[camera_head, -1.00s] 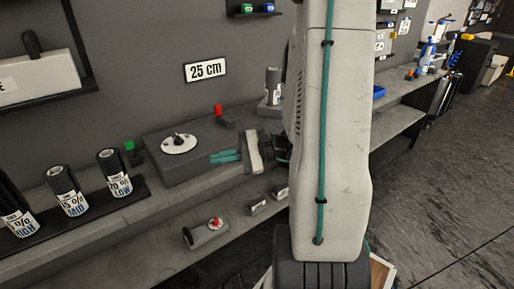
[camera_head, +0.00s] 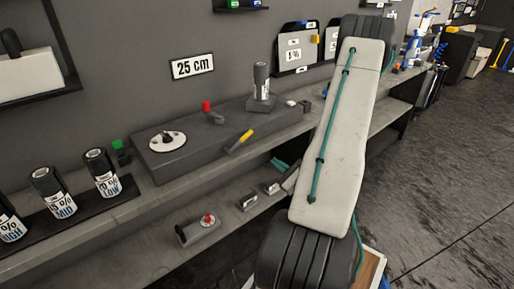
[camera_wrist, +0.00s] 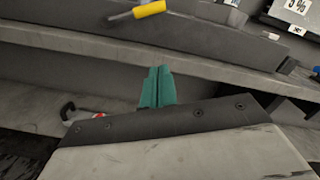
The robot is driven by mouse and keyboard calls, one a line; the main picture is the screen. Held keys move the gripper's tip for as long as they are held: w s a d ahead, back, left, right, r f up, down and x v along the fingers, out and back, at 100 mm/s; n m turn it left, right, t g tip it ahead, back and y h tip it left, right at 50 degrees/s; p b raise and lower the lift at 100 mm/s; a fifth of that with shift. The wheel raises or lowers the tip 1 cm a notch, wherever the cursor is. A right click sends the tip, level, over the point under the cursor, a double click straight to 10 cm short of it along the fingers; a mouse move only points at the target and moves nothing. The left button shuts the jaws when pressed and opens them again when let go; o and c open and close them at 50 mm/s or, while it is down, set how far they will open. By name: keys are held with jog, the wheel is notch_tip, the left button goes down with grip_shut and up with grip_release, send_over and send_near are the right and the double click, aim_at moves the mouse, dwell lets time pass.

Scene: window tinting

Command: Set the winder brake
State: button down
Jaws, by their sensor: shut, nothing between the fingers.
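The winder is a long dark grey box (camera_head: 200,140) on the bench. It carries a white dial with a black knob (camera_head: 168,140), a red-tipped lever (camera_head: 207,107), a yellow-handled lever (camera_head: 240,142) at its front edge and an upright film roll (camera_head: 261,82). Which lever is the brake I cannot tell. The yellow handle (camera_wrist: 150,9) also shows at the top of the wrist view, slanted and apart from my fingers. My gripper (camera_head: 279,163) is low in front of the bench edge, partly hidden by my arm. Its teal fingers (camera_wrist: 157,88) are together and empty.
Several labelled film rolls (camera_head: 106,172) stand on a dark tray at left. A lower shelf holds a device with a red knob (camera_head: 198,228) and small grey blocks (camera_head: 247,201).

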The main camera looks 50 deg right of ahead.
aim_at(258, 150)
jog(key=x, duration=1)
jog(key=shift+w, duration=0.15)
jog(key=r, duration=0.1)
jog(key=a+r, duration=0.1)
jog(key=r, duration=0.1)
jog(key=shift+w+a+r, duration=0.2)
jog(key=shift+w+r, duration=0.05)
jog(key=shift+w, duration=0.1)
jog(key=shift+a, duration=0.1)
